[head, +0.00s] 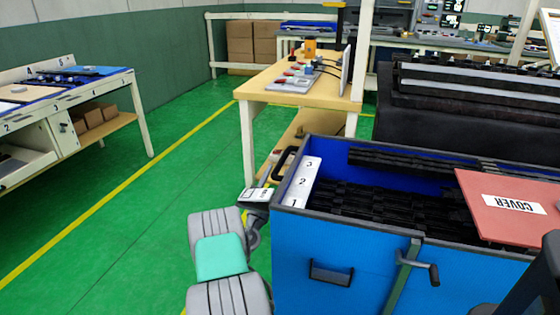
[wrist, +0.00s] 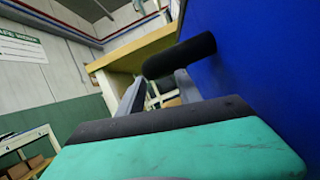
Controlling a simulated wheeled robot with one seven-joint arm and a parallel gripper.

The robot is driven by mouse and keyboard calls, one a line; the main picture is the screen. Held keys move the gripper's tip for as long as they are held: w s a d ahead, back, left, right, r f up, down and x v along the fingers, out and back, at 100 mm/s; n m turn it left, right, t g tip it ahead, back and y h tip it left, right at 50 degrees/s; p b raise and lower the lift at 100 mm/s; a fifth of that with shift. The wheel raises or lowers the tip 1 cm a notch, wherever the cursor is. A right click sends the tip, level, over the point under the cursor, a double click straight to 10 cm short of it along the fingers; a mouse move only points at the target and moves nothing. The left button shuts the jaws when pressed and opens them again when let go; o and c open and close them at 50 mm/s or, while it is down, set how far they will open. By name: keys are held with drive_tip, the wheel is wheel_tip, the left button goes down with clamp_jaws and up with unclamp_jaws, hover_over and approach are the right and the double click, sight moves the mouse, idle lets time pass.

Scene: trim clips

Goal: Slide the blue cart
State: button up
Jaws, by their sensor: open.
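The blue cart (head: 340,255) stands at the right in the head view, and its blue side wall (wrist: 260,60) fills the right of the wrist view. A black handle (head: 284,163) sticks out from its left side; it shows as a dark bar (wrist: 180,55) in the wrist view. My gripper (wrist: 158,85) is open, with its grey fingers pointing toward the bar. The bar lies at or just beyond the fingertips; I cannot tell whether they touch. In the head view my gripper is beside the cart's left wall, partly hidden.
The cart holds black trim parts, a numbered white strip (head: 302,182) and a red cover panel (head: 508,205). A wooden-topped table (head: 262,90) stands close behind the handle. Another workbench (head: 60,105) is at the left. Green floor (head: 130,215) between is clear.

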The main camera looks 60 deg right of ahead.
sight(280, 166)
drive_tip(key=shift+p+x, duration=0.55)
drive_tip(key=shift+x, duration=1.3)
clamp_jaws()
